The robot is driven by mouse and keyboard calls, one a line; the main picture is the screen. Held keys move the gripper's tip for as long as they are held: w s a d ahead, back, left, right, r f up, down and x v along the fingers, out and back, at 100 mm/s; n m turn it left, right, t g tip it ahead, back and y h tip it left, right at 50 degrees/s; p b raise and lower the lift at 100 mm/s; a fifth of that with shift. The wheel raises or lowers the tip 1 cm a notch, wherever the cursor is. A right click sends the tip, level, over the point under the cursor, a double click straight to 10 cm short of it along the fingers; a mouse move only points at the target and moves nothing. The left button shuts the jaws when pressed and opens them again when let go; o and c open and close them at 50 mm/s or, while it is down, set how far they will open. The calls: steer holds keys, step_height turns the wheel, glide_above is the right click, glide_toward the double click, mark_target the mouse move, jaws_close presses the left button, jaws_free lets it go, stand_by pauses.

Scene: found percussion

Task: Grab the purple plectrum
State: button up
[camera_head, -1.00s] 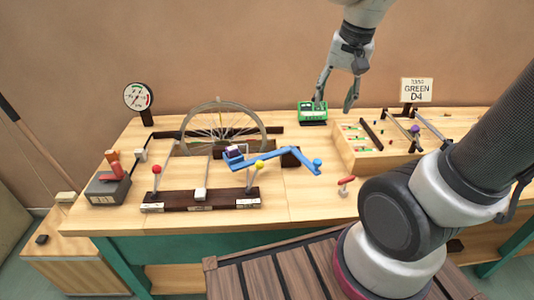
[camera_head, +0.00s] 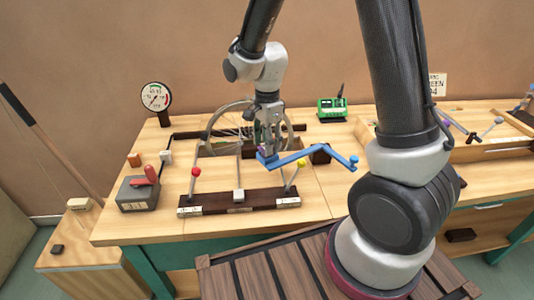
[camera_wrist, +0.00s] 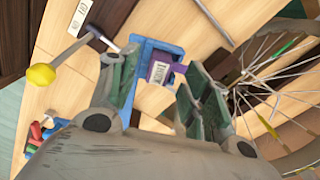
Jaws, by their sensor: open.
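The purple plectrum (camera_wrist: 161,70), a small purple piece with a pale label, sits in a blue holder at the end of the blue crank arm (camera_head: 318,154). In the wrist view the blue holder (camera_wrist: 148,43) frames it. My gripper (camera_head: 268,143) is over that end of the crank, pointing down. In the wrist view my gripper (camera_wrist: 160,88) is open, with one finger on each side of the plectrum and nothing held. I cannot tell whether either finger touches it. In the head view my fingers mostly hide the plectrum.
The spoked wheel (camera_wrist: 272,85) is close beside my right-hand finger in the wrist view. A yellow-knobbed lever (camera_head: 301,166) and a red-knobbed lever (camera_head: 196,172) rise from a dark base (camera_head: 220,205). A green device (camera_head: 332,109) stands at the back.

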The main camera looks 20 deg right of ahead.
steer(key=shift+f, duration=0.6)
steer(key=c, duration=1)
steer(key=shift+r, duration=0.2)
